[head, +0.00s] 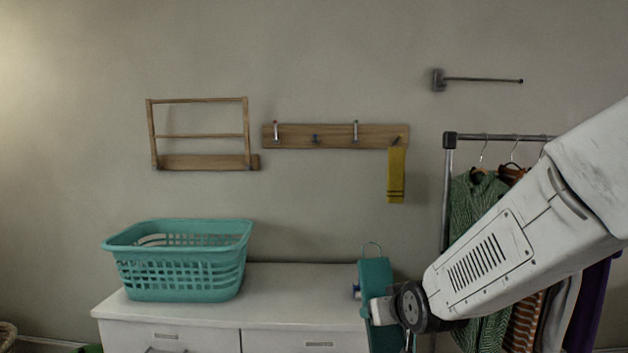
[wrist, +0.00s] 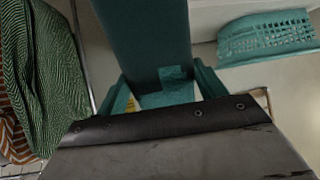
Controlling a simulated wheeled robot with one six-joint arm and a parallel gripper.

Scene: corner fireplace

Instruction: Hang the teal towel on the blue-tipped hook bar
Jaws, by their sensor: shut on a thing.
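The teal towel (head: 375,272) hangs upright in front of the dresser's right end, with a thin loop at its top. My gripper (head: 372,308) is shut on it. In the wrist view the towel (wrist: 145,35) runs between the teal-coloured fingers of my gripper (wrist: 160,82). A wooden hook rack (head: 335,135) is on the wall, up and left of my gripper, with several hooks; one has a red tip. A single dark bar (head: 485,80) sticks out from a wall mount at upper right, empty.
A yellow towel (head: 396,175) hangs at the hook rack's right end. A teal laundry basket (head: 180,265) stands on the white dresser (head: 290,285). A clothes rail (head: 448,200) with garments stands at right, close to my arm. A wooden wall rack (head: 203,162) hangs left. The wall between is clear.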

